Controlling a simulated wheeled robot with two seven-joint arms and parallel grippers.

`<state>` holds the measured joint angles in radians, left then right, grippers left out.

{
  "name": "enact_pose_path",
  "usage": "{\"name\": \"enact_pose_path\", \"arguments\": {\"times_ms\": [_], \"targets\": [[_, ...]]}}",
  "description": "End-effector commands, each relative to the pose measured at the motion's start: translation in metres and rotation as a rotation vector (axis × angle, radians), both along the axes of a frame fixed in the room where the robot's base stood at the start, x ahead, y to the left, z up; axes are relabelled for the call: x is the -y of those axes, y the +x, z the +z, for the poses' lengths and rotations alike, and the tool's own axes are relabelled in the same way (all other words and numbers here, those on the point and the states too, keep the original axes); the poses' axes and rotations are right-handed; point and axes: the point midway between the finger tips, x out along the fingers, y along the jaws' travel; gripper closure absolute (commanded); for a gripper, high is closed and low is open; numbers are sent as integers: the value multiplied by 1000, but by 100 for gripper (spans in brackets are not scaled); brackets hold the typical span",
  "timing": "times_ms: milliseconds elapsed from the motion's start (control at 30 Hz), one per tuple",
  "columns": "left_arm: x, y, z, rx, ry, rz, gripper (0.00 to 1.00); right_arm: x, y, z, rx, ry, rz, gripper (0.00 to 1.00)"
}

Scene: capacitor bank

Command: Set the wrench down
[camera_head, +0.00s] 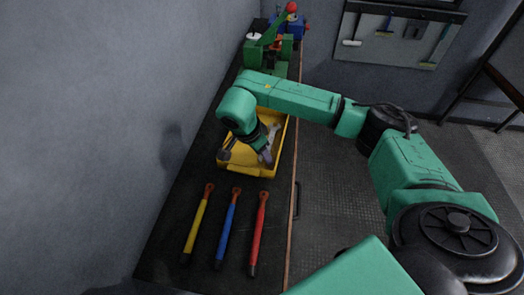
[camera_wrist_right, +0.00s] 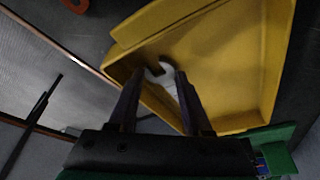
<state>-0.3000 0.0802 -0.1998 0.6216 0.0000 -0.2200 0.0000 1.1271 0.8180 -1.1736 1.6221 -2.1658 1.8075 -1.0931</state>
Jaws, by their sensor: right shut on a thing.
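The wrench (camera_wrist_right: 165,76) is pale grey metal with an open-ended head. In the right wrist view it lies between the two dark fingers of my right gripper (camera_wrist_right: 158,76), which is shut on it. Behind it is the inside of the yellow tray (camera_wrist_right: 225,60). In the head view my right gripper (camera_head: 262,153) points down into the same yellow tray (camera_head: 248,168) on the bench. My wrist and fingers hide much of the wrench there. I cannot tell whether the wrench touches the tray floor. My left gripper is not in view.
Yellow (camera_head: 196,226), blue (camera_head: 229,228) and red (camera_head: 259,232) handled tools lie on the dark bench in front of the tray. A green device with a red-knobbed lever (camera_head: 268,55) stands behind it. A wall is on the left. Tools hang on a back board (camera_head: 400,35).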

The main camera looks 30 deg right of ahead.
Motion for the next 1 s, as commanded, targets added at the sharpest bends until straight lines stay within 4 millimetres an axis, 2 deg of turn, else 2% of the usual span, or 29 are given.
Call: {"name": "enact_pose_path", "arguments": {"times_ms": [233, 267, 300, 667, 733, 867, 1000], "targets": [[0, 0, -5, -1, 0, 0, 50, 0, 0, -4, 1, 0, 0, 100], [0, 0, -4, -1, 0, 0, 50, 0, 0, -3, 0, 0, 0, 43], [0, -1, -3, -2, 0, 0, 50, 0, 0, -2, 0, 0, 1, 38], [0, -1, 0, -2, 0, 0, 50, -1, 0, 3, 1, 1, 0, 38], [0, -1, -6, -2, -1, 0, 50, -4, 0, 7, 2, 3, 1, 38], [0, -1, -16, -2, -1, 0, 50, -12, -1, 29, 5, 2, 4, 38], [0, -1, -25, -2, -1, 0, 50, -24, -3, 65, 7, 1, 4, 38]]}}
